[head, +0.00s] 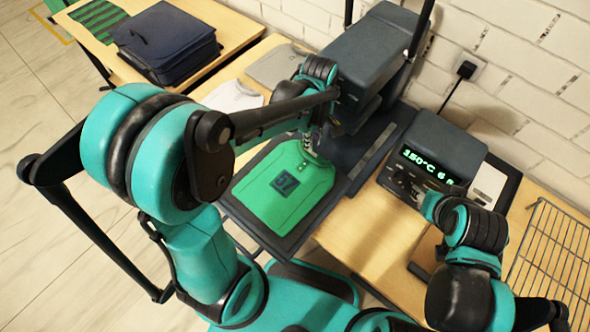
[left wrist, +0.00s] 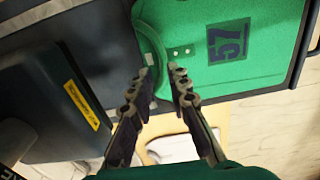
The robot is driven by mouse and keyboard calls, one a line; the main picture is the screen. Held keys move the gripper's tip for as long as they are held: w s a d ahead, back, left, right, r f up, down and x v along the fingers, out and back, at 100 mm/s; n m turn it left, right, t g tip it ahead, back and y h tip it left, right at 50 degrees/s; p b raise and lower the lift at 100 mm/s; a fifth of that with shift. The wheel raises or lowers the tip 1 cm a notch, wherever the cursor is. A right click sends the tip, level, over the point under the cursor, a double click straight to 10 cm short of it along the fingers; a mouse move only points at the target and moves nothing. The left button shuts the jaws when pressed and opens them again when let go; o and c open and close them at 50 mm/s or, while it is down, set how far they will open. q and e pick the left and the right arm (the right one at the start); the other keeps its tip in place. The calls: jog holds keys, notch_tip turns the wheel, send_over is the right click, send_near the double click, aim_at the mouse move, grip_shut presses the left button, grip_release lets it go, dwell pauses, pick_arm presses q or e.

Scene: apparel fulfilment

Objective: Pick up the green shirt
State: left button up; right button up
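The green shirt (head: 283,187) lies flat on the dark lower plate of the heat press (head: 372,57), with a dark square print reading 57 on it. In the left wrist view the shirt (left wrist: 265,75) fills the upper right, its curved collar edge near my fingers. My left gripper (left wrist: 161,72) is open, with its two fingertips apart at the collar; I cannot tell whether they touch the cloth. In the head view my left gripper (head: 309,146) is over the shirt's far edge, partly hidden by the arm. My right gripper (head: 428,205) is by the control box, its fingers unclear.
The control box (head: 436,155) with a lit display stands right of the press. A wire rack (head: 553,262) is at the far right. A brick wall closes the back.

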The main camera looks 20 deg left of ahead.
aim_at(310, 155)
pick_arm(q)
notch_tip(310, 155, down, 2)
jog(key=shift+s+f+b, duration=0.1)
jog(key=shift+b, duration=0.2)
notch_tip(310, 155, down, 5)
jog(key=shift+a+r+b, duration=0.1)
jog(key=shift+a+b, duration=0.05)
jog(key=shift+b, duration=0.95)
grip_shut()
